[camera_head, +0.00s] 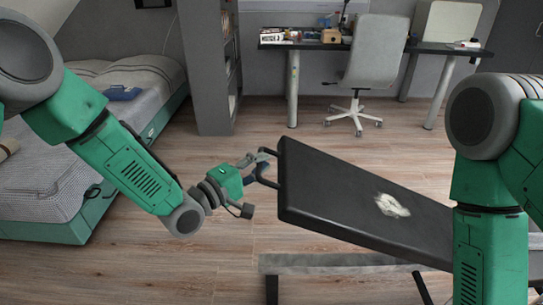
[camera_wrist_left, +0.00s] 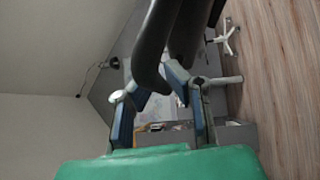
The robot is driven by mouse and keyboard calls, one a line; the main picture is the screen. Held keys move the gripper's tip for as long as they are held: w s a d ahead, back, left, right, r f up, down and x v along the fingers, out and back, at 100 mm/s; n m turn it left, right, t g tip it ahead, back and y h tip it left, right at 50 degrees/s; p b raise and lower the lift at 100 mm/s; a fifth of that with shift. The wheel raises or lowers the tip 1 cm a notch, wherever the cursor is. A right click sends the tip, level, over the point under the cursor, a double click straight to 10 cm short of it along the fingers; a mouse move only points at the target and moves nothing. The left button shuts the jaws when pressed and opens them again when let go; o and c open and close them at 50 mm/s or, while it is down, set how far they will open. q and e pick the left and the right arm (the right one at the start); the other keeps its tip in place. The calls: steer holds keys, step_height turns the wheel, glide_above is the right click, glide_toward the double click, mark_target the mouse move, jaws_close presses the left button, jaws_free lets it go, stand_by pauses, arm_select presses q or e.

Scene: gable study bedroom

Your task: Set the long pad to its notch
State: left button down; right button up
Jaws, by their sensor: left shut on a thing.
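The long pad (camera_head: 340,192) is a black slab with a pale, torn-looking patch on its top. It slants down to the right across the head view, and my right arm hides its right end. My left gripper (camera_head: 266,168) is shut on the handle at the pad's left end. In the left wrist view the dark handle (camera_wrist_left: 152,45) runs down between the fingers of the left gripper (camera_wrist_left: 157,88). My right gripper does not show; only the right arm does. I cannot make out a notch.
A grey bar (camera_head: 320,263) on dark legs stands low under the pad, partly hidden. A bed (camera_head: 50,180) is at left. A desk (camera_head: 425,48) and a swivel chair (camera_head: 374,55) stand at the back. The wood floor (camera_head: 240,130) between is clear.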

arm_select(q)
steer(key=a+f+b, duration=0.3)
steer(key=f, duration=0.9)
steer(key=a+f+b, duration=0.4)
steer(key=f, duration=0.9)
steer(key=a+f+n+t+b, duration=0.1)
steer(key=a+f+b, duration=0.2)
steer(key=f, duration=1)
steer(key=shift+s+a+b, duration=0.25)
steer(key=shift+a+b, duration=0.05)
steer(key=shift+b, duration=0.3)
steer(key=c, duration=1.6)
jaws_free()
steer(key=shift+f, duration=0.15)
steer(key=shift+c, duration=0.2)
steer(key=shift+o, duration=0.4)
steer(key=shift+w+f, duration=0.1)
steer(key=shift+f, duration=0.05)
steer(key=shift+d+r, duration=0.1)
steer(key=shift+r, duration=0.1)
